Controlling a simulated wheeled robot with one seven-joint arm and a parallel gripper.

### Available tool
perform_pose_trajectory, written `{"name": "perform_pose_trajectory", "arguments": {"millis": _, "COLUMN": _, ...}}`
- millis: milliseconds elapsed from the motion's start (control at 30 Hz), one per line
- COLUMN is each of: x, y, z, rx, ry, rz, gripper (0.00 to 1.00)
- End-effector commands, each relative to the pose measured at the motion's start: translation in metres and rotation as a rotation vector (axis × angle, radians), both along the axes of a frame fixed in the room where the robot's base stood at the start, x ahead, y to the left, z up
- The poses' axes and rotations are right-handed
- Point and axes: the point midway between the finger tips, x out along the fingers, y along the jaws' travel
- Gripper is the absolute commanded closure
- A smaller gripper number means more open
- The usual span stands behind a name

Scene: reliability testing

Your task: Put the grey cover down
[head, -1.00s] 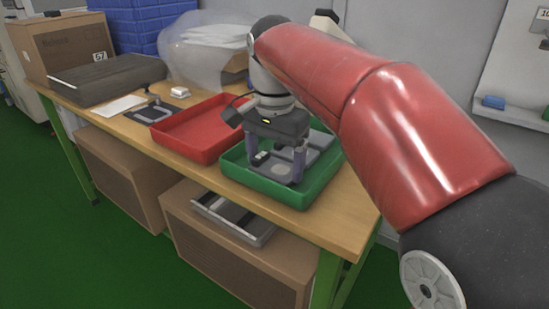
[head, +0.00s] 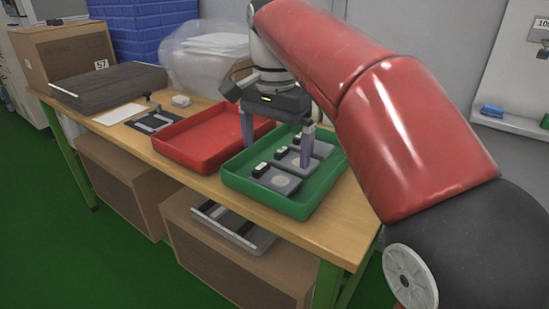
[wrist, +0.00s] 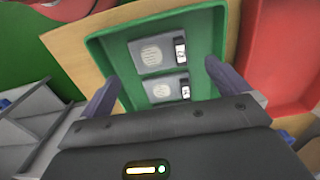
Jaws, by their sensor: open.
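Three grey covers lie in the green tray (head: 301,212): a front one (head: 280,181), a middle one (head: 293,160) and a back one (head: 322,149). Each has a small black-and-white block at one end. My gripper (head: 278,156) is open and empty above the tray, its purple fingers spread wide. In the wrist view my gripper (wrist: 161,74) spans the green tray (wrist: 208,22). Two grey covers, an upper one (wrist: 152,52) and a lower one (wrist: 160,90), show there lying flat; my gripper body hides the rest.
An empty red tray (head: 190,150) stands left of the green one. A black fixture plate (head: 153,122), a white sheet (head: 120,113) and a dark case (head: 108,85) lie farther left on the wooden table. A clear plastic bag (head: 215,60) is behind.

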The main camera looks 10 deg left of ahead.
Motion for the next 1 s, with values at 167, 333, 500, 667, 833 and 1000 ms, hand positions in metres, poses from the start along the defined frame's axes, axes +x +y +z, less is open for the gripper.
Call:
{"name": "perform_pose_trajectory", "arguments": {"millis": 167, "x": -0.004, "y": 0.002, "z": 0.018, "rx": 0.001, "ry": 0.001, "rz": 0.002, "gripper": 0.0}}
{"name": "perform_pose_trajectory", "arguments": {"millis": 333, "x": -0.023, "y": 0.01, "z": 0.016, "rx": -0.001, "ry": 0.001, "rz": 0.0, "gripper": 0.0}}
{"name": "perform_pose_trajectory", "arguments": {"millis": 500, "x": -0.022, "y": 0.01, "z": -0.003, "rx": -0.001, "ry": 0.002, "rz": 0.0, "gripper": 0.0}}
{"name": "perform_pose_trajectory", "arguments": {"millis": 667, "x": -0.021, "y": 0.008, "z": -0.021, "rx": -0.001, "ry": 0.002, "rz": -0.001, "gripper": 0.0}}
{"name": "perform_pose_trajectory", "arguments": {"millis": 833, "x": -0.018, "y": 0.006, "z": -0.047, "rx": -0.002, "ry": 0.003, "rz": -0.001, "gripper": 0.0}}
{"name": "perform_pose_trajectory", "arguments": {"millis": 1000, "x": -0.018, "y": 0.006, "z": -0.06, "rx": -0.001, "ry": 0.001, "rz": 0.0, "gripper": 0.0}}
